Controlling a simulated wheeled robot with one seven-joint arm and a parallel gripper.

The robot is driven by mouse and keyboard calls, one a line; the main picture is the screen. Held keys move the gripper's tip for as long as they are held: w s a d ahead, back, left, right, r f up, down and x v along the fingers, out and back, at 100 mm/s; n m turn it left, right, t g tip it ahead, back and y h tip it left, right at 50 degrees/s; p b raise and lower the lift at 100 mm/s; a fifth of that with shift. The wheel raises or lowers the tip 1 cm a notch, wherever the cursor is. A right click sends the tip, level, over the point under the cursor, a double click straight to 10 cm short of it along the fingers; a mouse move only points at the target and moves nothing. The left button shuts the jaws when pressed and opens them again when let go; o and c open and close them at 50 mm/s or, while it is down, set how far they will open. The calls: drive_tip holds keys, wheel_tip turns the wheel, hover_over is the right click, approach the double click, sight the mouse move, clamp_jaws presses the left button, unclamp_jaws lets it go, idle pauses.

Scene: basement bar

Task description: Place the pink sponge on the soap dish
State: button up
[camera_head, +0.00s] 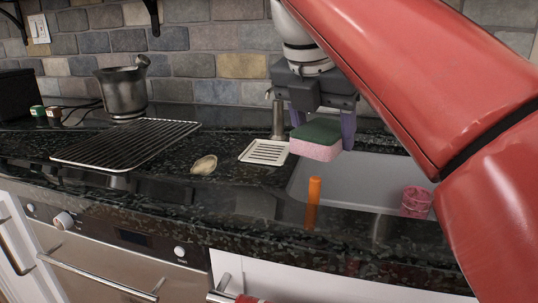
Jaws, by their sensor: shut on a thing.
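The pink sponge (315,151) has a dark green top layer and is held in my gripper (322,122). The gripper points down, with a purple finger on each side of the sponge. It holds the sponge in the air, in front of the sink's back left part in the picture. The soap dish (264,152) is a white slotted tray on the black counter, just left of the sponge. Its surface looks empty; its right end is close to the sponge in the picture. The gap in height between them is hard to judge.
A tan shell-like object (204,165), a wire rack (128,143) and a metal pot (123,92) stand left. A metal bottle-like object (278,120) is behind the dish.

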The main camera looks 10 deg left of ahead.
drive_tip(key=s+a+n, duration=0.1)
drive_tip(key=s+a, duration=0.1)
drive_tip(key=a, duration=0.2)
drive_tip(key=s+a+f+n+y, duration=0.1)
drive_tip(key=s+a, duration=0.2)
drive_tip(key=a, duration=0.1)
drive_tip(key=s+a+f+n, duration=0.1)
drive_tip(key=s+a+n, duration=0.1)
drive_tip(key=s+a, duration=0.1)
drive_tip(key=shift+s+a+f+t+y+b, duration=0.1)
drive_tip(key=shift+s+a+t+y+b, duration=0.1)
drive_tip(key=shift+a, duration=0.15)
drive_tip(key=shift+s+a+f+t+y+b, duration=0.1)
drive_tip(key=shift+a+b, duration=0.05)
drive_tip(key=shift+a, duration=0.2)
drive_tip(key=p, duration=0.2)
hover_over(266, 154)
drive_tip(key=s, duration=0.1)
drive_tip(key=shift+a, duration=0.1)
drive_tip(key=shift+w, duration=0.1)
drive_tip(key=shift+f+b, duration=0.45)
drive_tip(key=shift+f, duration=1.3)
drive_tip(key=shift+f, duration=0.25)
drive_tip(key=o, duration=0.9)
drive_tip(key=shift+o, duration=0.2)
drive_tip(key=shift+f, duration=0.1)
